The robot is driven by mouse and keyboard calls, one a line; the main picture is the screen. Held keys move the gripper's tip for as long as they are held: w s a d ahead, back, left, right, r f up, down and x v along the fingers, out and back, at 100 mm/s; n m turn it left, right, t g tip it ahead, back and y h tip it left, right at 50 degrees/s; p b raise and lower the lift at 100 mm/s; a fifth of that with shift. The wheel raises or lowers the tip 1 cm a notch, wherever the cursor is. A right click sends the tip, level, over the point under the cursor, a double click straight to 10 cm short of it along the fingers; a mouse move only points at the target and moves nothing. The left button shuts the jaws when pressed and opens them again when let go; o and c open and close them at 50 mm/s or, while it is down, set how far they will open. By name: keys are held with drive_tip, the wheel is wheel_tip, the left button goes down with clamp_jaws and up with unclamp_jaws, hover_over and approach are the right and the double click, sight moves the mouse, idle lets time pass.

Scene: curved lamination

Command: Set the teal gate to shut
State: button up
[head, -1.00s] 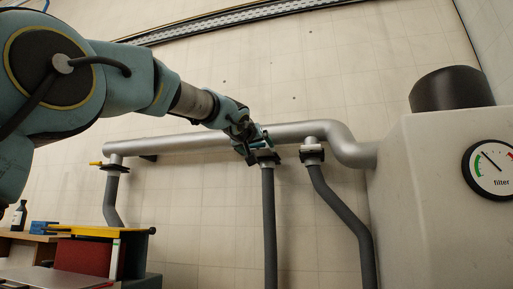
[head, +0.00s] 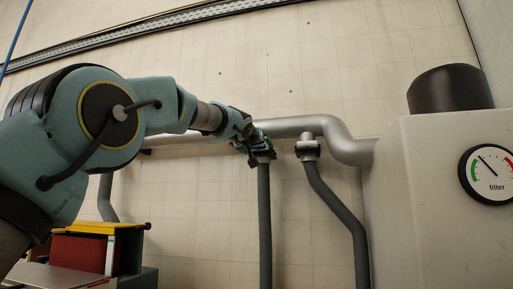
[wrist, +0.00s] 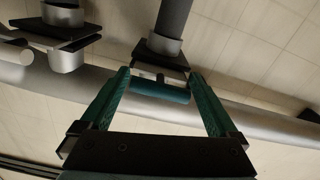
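The teal gate (wrist: 160,60) shows in the wrist view as a dark plate under a grey hose, with a teal bar handle (wrist: 160,91). My gripper (wrist: 160,78) has its two green fingers wide apart, one at each end of the handle. I cannot tell whether they touch it. In the head view my gripper (head: 252,143) is at this gate (head: 263,156), on the middle hose below the silver pipe, and largely covers it. The gate's slide position is hard to read.
Another dark gate (head: 308,150) sits close on the right, above a bent hose; it also shows in the wrist view (wrist: 62,35). The silver pipe (head: 300,125) runs into the pale filter cabinet (head: 430,190). A bench with red and yellow parts (head: 85,250) stands lower left.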

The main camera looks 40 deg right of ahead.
drive_tip(key=shift+o, duration=0.2)
drive_tip(key=shift+f, duration=0.1)
drive_tip(key=shift+s+a+b, duration=0.25)
drive_tip(key=shift+a+b, duration=0.1)
drive_tip(key=b+v, duration=0.3)
drive_tip(key=v, duration=0.6)
drive_tip(key=shift+s+a+b, duration=0.2)
drive_tip(key=shift+a+b, duration=0.1)
drive_tip(key=shift+a, duration=0.1)
